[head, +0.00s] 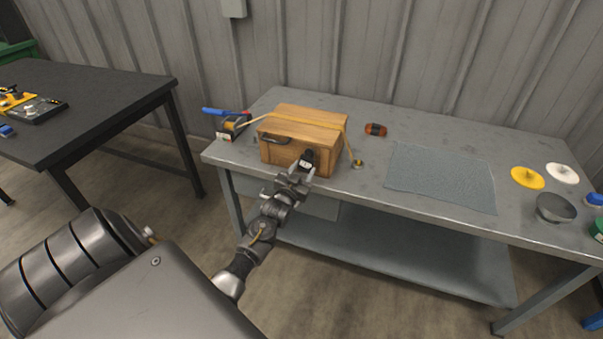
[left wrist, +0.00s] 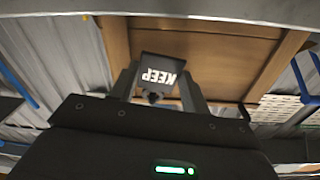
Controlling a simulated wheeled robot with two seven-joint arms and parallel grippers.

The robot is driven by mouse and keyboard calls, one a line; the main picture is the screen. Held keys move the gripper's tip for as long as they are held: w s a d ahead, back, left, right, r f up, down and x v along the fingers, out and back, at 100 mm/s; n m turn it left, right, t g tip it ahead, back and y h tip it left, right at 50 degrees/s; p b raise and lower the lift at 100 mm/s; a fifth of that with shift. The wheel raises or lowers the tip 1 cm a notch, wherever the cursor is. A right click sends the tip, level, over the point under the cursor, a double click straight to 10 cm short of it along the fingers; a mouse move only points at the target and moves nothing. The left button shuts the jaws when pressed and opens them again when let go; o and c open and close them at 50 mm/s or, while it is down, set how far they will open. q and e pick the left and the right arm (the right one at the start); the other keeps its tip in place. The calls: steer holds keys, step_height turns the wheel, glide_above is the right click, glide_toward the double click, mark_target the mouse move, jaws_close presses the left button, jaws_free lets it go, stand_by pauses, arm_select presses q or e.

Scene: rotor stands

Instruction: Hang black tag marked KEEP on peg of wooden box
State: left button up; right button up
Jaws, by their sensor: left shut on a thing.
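The wooden box (head: 294,151) stands near the left end of the grey workbench, with a yellow band over its lid and a dark handle on its front. My left gripper (head: 304,168) is at the box's front face, towards its right side. It is shut on the black tag (head: 307,156). In the left wrist view the tag (left wrist: 157,78) sits between the two fingers, its white KEEP lettering upside down, with the wooden box (left wrist: 222,55) behind it. The peg is not clearly visible, and I cannot tell whether the tag touches it. My right gripper is not in view.
A black table (head: 100,95) stands at left.

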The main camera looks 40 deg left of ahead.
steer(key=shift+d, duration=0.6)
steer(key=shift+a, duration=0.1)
arm_select(q)
steer(key=shift+f, duration=0.15)
steer(key=o, duration=0.8)
steer(key=shift+o, duration=0.2)
